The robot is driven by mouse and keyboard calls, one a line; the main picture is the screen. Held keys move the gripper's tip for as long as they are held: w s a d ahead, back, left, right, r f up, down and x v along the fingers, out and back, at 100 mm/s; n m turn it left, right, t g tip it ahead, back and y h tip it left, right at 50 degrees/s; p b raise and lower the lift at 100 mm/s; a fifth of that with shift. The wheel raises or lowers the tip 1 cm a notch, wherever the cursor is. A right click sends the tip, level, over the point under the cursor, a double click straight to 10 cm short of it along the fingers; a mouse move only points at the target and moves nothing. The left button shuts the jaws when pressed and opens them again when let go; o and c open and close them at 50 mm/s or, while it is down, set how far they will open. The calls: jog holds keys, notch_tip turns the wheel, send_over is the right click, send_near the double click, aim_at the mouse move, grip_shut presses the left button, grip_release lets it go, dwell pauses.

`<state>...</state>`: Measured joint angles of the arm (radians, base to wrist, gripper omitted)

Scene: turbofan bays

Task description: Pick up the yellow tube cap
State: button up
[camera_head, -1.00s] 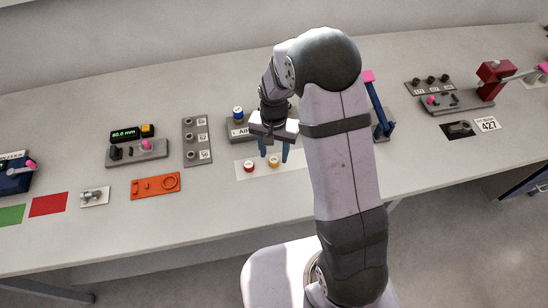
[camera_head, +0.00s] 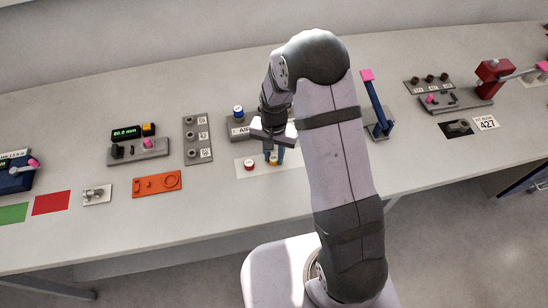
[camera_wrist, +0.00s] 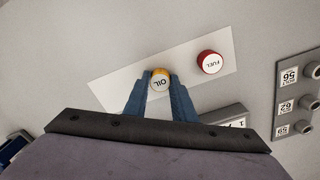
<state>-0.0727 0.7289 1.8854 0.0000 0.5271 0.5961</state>
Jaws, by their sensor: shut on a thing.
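The yellow tube cap (camera_wrist: 160,79) has a white top marked OIL and stands on a white mat (camera_wrist: 121,85). In the head view the cap (camera_head: 273,160) is partly hidden by my fingers. My gripper (camera_wrist: 161,88) points down with its blue fingers shut on the yellow cap, one on each side. In the head view my gripper (camera_head: 274,154) is low over the mat. A red cap marked FUEL (camera_wrist: 209,62) stands beside it on the same mat, apart from my fingers.
A grey block with a blue cap (camera_head: 238,111) is behind my gripper. A grey plate with several sockets (camera_head: 198,138) and an orange tray (camera_head: 157,184) lie to the left. A blue stand with a pink top (camera_head: 375,105) is at the right. The table in front is clear.

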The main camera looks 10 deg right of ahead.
aim_at(274, 158)
jog(key=shift+r, duration=0.1)
notch_tip(274, 158, up, 10)
jog(key=b, duration=0.3)
dwell(0.4)
dwell(0.3)
